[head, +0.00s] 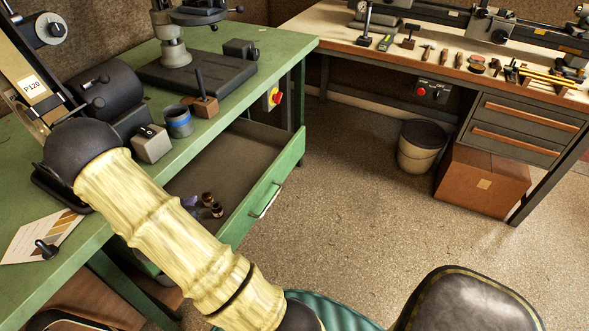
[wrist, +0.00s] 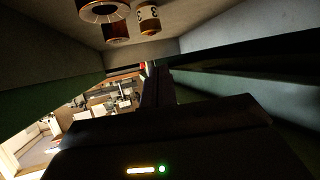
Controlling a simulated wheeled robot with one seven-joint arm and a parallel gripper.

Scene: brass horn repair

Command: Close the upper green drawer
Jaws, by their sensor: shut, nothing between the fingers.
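The green drawer (head: 281,177) under the green bench is pulled well out in the head view. Its front has a pale bar handle (head: 265,200), and its dark inside holds small brown cylinders (head: 212,204) and a bluish item. My pale yellow arm covers the drawer's near left part, and my gripper is hidden in the head view. In the wrist view, my gripper (wrist: 157,82) is dark, shut and empty. Cylinders (wrist: 148,18) and drawer-like walls show close to it there. I cannot tell whether it touches the drawer.
The green bench (head: 275,42) carries a machine, a grey box and a blue-banded cup (head: 178,121). A second bench (head: 340,32) stands at the back right, with a bin (head: 420,150) and cardboard box (head: 482,182) below. A dark seat (head: 465,300) is at the front; the floor right of the drawer is clear.

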